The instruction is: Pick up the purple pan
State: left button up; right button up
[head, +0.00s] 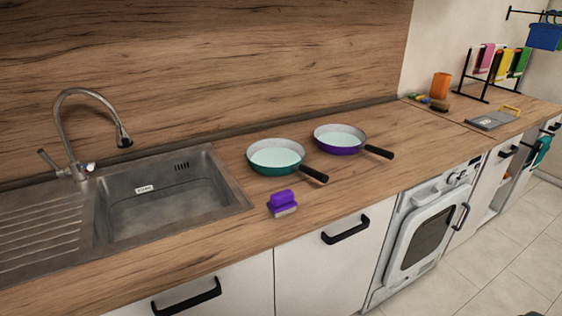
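The purple pan (341,150) sits upright on the wooden counter, to the right of a green pan. Its inside is pale and its black handle (379,152) points to the right and slightly toward the front. Nothing touches the pan, and a small gap separates it from the green pan (274,169). Neither of my grippers shows in the head view.
A purple brush (283,203) lies near the counter's front edge, before the green pan. A sink (246,204) with a tall tap (62,112) is at left. An orange container (440,86) stands at the far right. Counter right of the purple pan is clear.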

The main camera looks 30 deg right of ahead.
aim_at(340, 139)
jog(key=z, duration=1.35)
